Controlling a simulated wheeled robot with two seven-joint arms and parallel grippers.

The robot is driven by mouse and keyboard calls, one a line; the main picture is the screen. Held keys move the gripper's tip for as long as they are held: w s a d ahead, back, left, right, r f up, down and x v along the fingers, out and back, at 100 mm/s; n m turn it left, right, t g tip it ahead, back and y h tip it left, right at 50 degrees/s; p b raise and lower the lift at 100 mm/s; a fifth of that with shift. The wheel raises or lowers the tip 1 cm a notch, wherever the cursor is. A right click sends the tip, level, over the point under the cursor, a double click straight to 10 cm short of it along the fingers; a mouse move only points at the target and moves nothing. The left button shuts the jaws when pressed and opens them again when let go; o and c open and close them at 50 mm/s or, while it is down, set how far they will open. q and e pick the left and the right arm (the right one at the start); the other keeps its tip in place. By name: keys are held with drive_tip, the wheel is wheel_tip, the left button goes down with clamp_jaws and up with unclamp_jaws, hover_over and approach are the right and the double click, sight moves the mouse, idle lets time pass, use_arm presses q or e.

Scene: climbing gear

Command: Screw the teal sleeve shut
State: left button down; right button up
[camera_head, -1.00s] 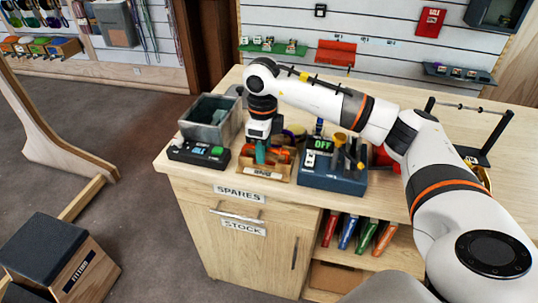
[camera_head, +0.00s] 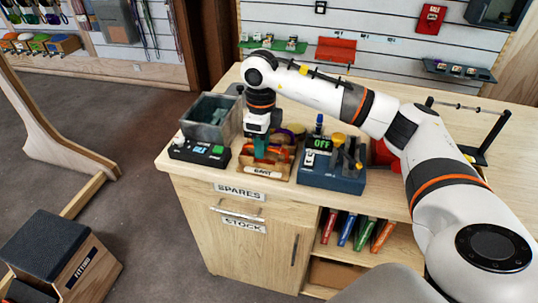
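A wooden cradle (camera_head: 256,171) with a dark-lettered front label stands near the counter's front edge. A teal piece (camera_head: 261,147), which looks like the sleeve, stands upright over it, directly below my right gripper (camera_head: 259,138). Orange-red parts (camera_head: 281,152) show just to its right. My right gripper points down at the teal piece. Its fingertips are too small and covered to show whether they grip it. How far the sleeve is turned cannot be made out. My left gripper is not in view.
A grey bin (camera_head: 211,120) and a dark button box (camera_head: 198,150) stand to the left of the cradle. A blue device (camera_head: 333,176) reading OFF stands close on the right. A black rail stand (camera_head: 478,156) is at the far right. The counter's front edge is close.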

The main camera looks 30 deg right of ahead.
drive_tip(key=shift+s+a, duration=0.25)
drive_tip(key=shift+f, duration=0.2)
drive_tip(key=shift+f+b, duration=1.05)
drive_tip(key=shift+f, duration=0.2)
drive_tip(key=shift+w+d, duration=0.5)
drive_tip(key=shift+r, duration=0.1)
